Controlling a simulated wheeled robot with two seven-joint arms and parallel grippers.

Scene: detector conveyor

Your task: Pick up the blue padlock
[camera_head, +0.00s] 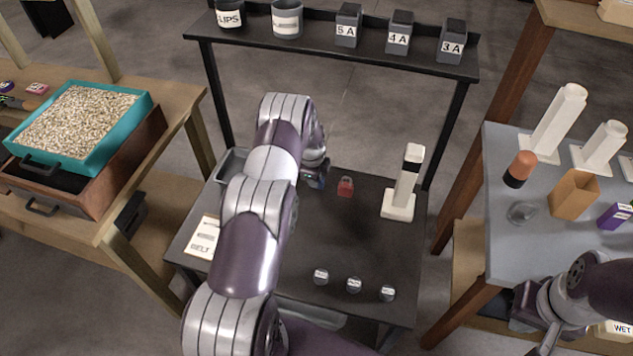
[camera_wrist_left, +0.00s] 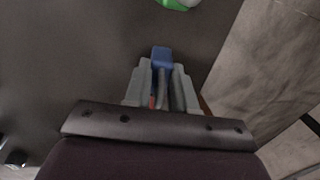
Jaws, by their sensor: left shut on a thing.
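The blue padlock (camera_wrist_left: 161,57) shows in the left wrist view, between the tips of my left gripper (camera_wrist_left: 161,78). The gripper is shut on it, and greyish and red parts show between the fingers. In the head view my left wrist (camera_head: 315,172) is over the back of the black table (camera_head: 320,235), and the padlock is mostly hidden there. My right gripper (camera_head: 530,308) is at the lower right, by the grey table's front edge; its fingers are too unclear to judge.
A red padlock-like piece (camera_head: 345,187) lies right of my left wrist. A white stand (camera_head: 400,195) is further right. Several round labelled pieces (camera_head: 353,284) lie near the front edge. A green object (camera_wrist_left: 178,4) is at the wrist view's top edge. A shelf (camera_head: 330,40) stands behind.

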